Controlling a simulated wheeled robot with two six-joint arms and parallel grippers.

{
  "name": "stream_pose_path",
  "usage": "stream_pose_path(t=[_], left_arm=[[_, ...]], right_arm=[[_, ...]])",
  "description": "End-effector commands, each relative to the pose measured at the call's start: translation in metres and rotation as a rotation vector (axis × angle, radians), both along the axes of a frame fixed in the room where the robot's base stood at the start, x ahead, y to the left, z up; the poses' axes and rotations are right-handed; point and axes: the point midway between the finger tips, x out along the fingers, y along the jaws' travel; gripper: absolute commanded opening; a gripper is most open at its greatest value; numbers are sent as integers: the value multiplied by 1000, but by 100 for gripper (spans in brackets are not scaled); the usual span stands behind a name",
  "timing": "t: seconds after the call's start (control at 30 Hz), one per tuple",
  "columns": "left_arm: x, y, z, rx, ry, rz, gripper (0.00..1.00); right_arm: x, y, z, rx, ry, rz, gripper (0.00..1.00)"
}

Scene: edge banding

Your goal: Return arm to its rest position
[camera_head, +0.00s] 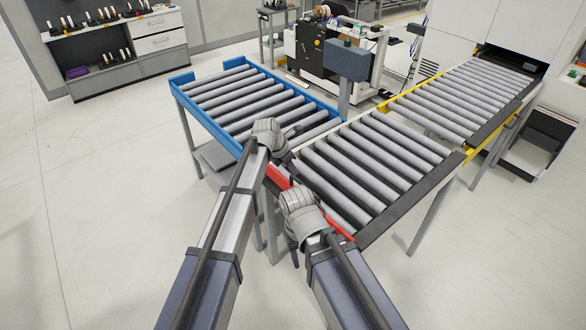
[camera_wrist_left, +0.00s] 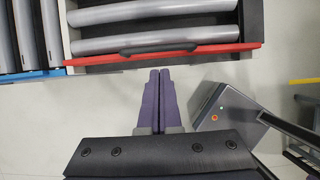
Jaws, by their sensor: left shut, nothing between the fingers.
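My left arm comes in from the lower left in the head view, and its wrist and left gripper (camera_head: 284,142) are at the corner between the blue-framed and red-edged roller tables. In the left wrist view the left gripper (camera_wrist_left: 160,73) has its two dark fingers pressed together with nothing between them. The fingertips point toward the red edge (camera_wrist_left: 190,52) and appear apart from it. My right arm's wrist (camera_head: 303,207) is in front of the red-edged table; its fingers do not show clearly.
A blue-framed roller table (camera_head: 215,125) stands at the left and a red-edged roller table (camera_head: 362,165) at the right. Another roller conveyor (camera_head: 450,95) leads to a white machine (camera_head: 460,22). A grey shelf unit (camera_head: 120,70) stands back left. Floor at the left is clear.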

Motion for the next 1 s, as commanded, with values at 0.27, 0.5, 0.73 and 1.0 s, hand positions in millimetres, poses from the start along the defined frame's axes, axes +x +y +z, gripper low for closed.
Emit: stream_pose_path(t=[0.27,0.5,0.73,1.0], left_arm=[[0,0,3,0,0,0,0],[-23,23,0,71,-47,-154,0],[-88,86,-7,275,-158,-660,0],[-167,152,-13,464,-236,-1312,0]], right_arm=[[0,0,3,0,0,-1,50],[0,0,3,0,0,-1,50],[0,0,3,0,0,-1,50],[0,0,3,0,0,-1,50]])
